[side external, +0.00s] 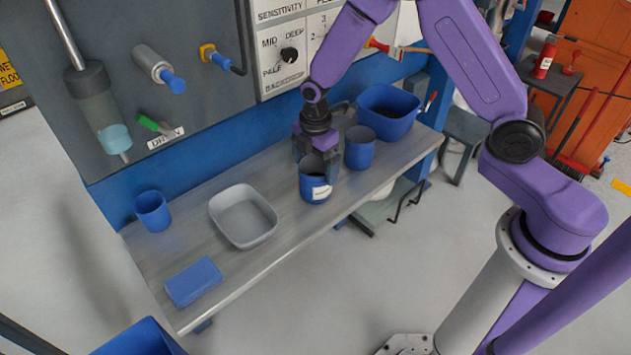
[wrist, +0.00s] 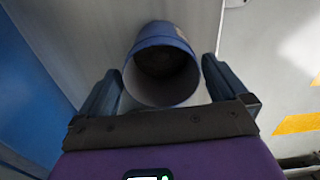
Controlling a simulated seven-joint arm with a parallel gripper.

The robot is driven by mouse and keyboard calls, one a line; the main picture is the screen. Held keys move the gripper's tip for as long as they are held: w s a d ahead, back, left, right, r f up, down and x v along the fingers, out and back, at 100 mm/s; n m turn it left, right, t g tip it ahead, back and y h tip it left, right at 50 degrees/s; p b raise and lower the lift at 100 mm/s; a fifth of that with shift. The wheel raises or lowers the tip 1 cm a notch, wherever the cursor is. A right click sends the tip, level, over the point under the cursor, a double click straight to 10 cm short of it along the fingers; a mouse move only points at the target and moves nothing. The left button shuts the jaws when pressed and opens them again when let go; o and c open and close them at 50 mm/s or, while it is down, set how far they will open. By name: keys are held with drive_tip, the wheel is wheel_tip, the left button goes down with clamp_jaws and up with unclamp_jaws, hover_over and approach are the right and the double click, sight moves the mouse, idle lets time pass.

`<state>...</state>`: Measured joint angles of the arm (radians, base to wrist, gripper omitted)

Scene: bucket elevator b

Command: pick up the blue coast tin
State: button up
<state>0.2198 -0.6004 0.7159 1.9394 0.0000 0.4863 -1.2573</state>
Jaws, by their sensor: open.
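A blue tin (side external: 312,188) with a white label stands upright near the front edge of the bench; its lettering is too small to read. In the wrist view the open-topped blue tin (wrist: 163,40) lies between the two fingers, with a gap on each side. My gripper (side external: 318,170) is open at the tin, its fingers on either side and not closed on it. A second blue tin (side external: 359,150) stands just right of my gripper. A third blue tin (side external: 153,213) stands at the bench's left end. I cannot read which one is named coast.
The grey bench (side external: 290,227) holds a grey tray (side external: 243,240), a flat blue block (side external: 194,281) and a large blue tub (side external: 388,108) at the right end. A panel with knobs (side external: 290,55) rises behind. Bare bench lies between the tray and the labelled tin.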

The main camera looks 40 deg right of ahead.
drive_tip(key=shift+f, duration=2.5)
drive_tip(key=c, duration=1.3)
